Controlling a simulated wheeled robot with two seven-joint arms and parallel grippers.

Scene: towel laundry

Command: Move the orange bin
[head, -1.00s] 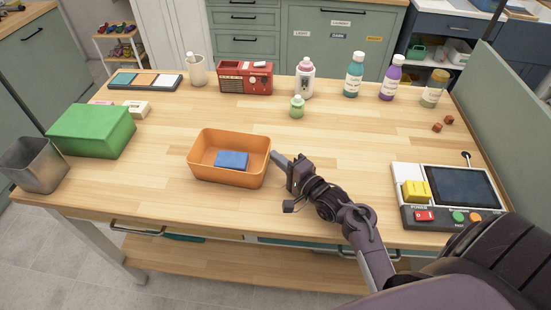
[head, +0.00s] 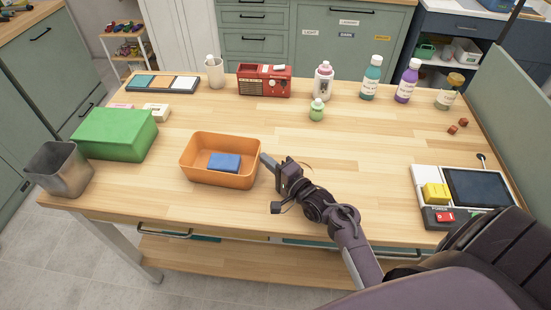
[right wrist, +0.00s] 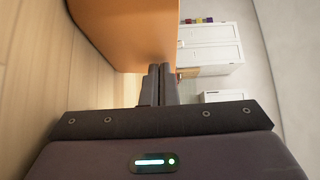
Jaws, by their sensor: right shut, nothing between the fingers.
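The orange bin (head: 221,178) is upright on the wooden table near its front edge, in the head view. A blue block (head: 224,162) lies inside it. My right gripper (head: 268,161) is at the bin's right wall, shut and empty, with its fingers pointing left. In the right wrist view the orange bin wall (right wrist: 135,30) fills the upper middle. The shut fingertips (right wrist: 160,70) are right at the wall's edge; I cannot tell whether they touch it. My left gripper is not in view.
A green box (head: 115,135) stands just left of the bin, with a small gap. A metal container (head: 60,168) stands at the left corner. A red radio (head: 264,81) and several bottles line the back. A control panel (head: 435,212) is at right. The table's middle is clear.

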